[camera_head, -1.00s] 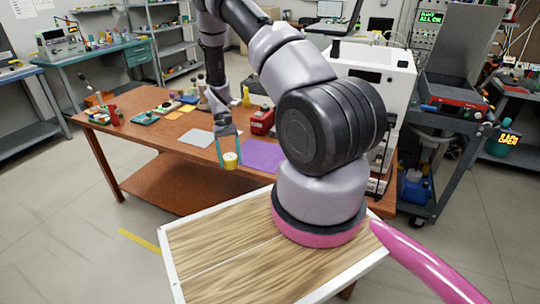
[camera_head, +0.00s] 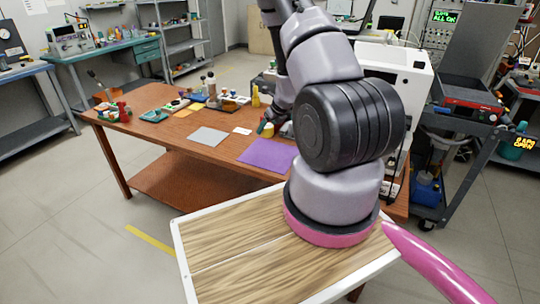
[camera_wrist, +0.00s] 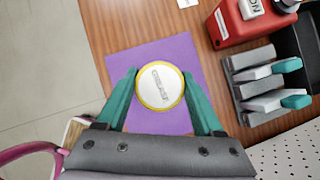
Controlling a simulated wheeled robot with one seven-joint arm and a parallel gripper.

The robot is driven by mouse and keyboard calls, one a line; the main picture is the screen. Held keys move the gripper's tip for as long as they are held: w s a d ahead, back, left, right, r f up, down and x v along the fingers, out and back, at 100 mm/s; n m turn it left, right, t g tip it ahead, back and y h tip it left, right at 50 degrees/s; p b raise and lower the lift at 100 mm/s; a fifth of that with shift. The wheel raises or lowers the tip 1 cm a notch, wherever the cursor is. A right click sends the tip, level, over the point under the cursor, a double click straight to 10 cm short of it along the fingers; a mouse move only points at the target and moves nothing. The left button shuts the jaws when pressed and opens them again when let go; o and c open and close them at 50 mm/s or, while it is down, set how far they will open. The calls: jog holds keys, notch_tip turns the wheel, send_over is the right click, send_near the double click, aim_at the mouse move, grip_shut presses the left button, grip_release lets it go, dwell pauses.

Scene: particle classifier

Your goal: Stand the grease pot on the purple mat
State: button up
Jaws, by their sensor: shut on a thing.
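The grease pot (camera_wrist: 160,87) is a round pot with a white lid, lettering and a yellow rim. My gripper (camera_wrist: 160,97) is shut on it, one teal finger on each side, in the wrist view. Behind the pot in that view lies the purple mat (camera_wrist: 178,52), and the pot overlaps its middle. The pot's height over the mat cannot be told. In the head view the mat (camera_head: 266,154) lies on the wooden table. There my gripper (camera_head: 266,127) is mostly hidden by my arm, with a bit of teal and yellow showing past the mat's far edge.
In the wrist view a red box (camera_wrist: 240,22) stands right of the mat, with a grey rack (camera_wrist: 257,72) of teal-ended tools below it. A yellow bottle (camera_head: 255,96) stands farther back.

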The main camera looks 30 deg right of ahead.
jog(key=shift+s+d+m, duration=0.1)
jog(key=shift+d+m, duration=0.3)
jog(key=shift+d, duration=0.1)
jog(key=shift+h, duration=0.3)
jog(key=f, duration=0.5)
jog(key=shift+d+f, duration=0.1)
jog(key=shift+d, duration=0.1)
jog(key=shift+f, duration=2.35)
jog(key=shift+f, duration=0.1)
jog(key=o, duration=1.4)
jog(key=shift+o, duration=0.2)
